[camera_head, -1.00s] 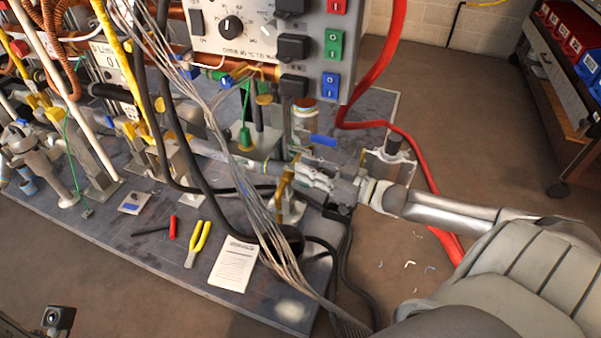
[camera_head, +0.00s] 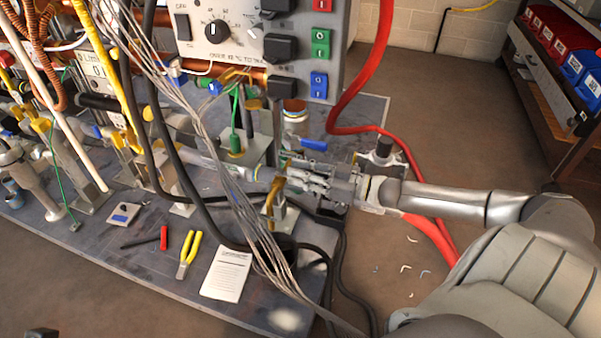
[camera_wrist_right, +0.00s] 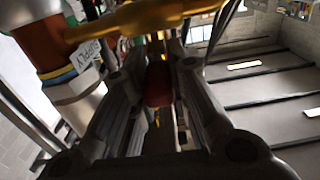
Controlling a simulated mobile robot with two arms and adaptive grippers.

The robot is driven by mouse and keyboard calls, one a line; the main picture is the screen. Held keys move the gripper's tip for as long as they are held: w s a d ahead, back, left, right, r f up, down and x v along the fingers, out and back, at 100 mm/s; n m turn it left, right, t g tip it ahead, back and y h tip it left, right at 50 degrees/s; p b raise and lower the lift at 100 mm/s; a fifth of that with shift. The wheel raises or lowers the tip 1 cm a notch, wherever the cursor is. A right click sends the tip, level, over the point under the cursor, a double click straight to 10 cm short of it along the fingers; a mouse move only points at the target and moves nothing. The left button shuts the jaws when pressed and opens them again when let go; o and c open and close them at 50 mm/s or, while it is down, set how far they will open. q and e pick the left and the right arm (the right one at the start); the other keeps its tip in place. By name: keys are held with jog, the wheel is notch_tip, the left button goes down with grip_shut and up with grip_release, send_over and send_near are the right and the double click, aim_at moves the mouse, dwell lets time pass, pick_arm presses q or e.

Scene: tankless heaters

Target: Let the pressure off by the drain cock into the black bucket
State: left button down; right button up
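My right gripper (camera_head: 282,172) reaches left among the pipes at the bench's right end, below the control panel. In the right wrist view my right gripper (camera_wrist_right: 160,65) has its fingers a little apart. A red part (camera_wrist_right: 158,85) shows between them; contact cannot be told. A yellow lever (camera_wrist_right: 150,20) crosses just ahead of the fingertips. In the head view a yellow-handled fitting (camera_head: 272,196) stands just below the gripper; I cannot tell if it is the drain cock. A dark round thing (camera_head: 285,246) behind grey wires may be the black bucket. My left gripper is out of view.
The control panel (camera_head: 250,50) hangs close above the gripper. Loose grey wires (camera_head: 215,135), black hoses and a red hose (camera_head: 350,110) run nearby. Yellow-handled pliers (camera_head: 189,253) and a paper sheet (camera_head: 227,273) lie on the bench (camera_head: 150,275). The floor at right is mostly clear.

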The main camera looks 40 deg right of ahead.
jog(key=o, duration=0.5)
jog(key=shift+v, duration=6)
jog(key=shift+d, duration=0.1)
